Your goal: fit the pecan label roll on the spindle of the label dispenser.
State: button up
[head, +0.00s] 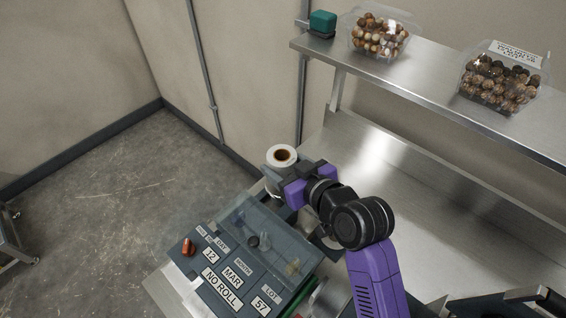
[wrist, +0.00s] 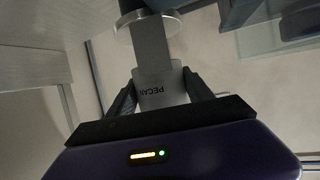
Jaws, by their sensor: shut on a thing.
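In the wrist view the roll (wrist: 158,78) shows the word PECAN between my fingers. My gripper (head: 285,182) is shut on it from the side. The label dispenser (head: 232,280) stands close by, in front of it, with a clear cover and plates reading 12, MAR, NO ROLL and 57. A pale disc (wrist: 147,32) with a dark part shows beyond the roll in the wrist view. I cannot clearly make out the spindle.
A steel shelf (head: 440,85) above the bench holds a clamshell of mixed nuts (head: 378,38), a labelled clamshell of brown nuts (head: 500,82) and a green block (head: 322,22). Open floor lies left.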

jog(key=shift+f+b, duration=1.25)
jog(key=shift+f, duration=0.7)
jog(key=o, duration=1.5)
jog(key=shift+r+p, duration=2.2)
jog(key=shift+r, duration=0.35)
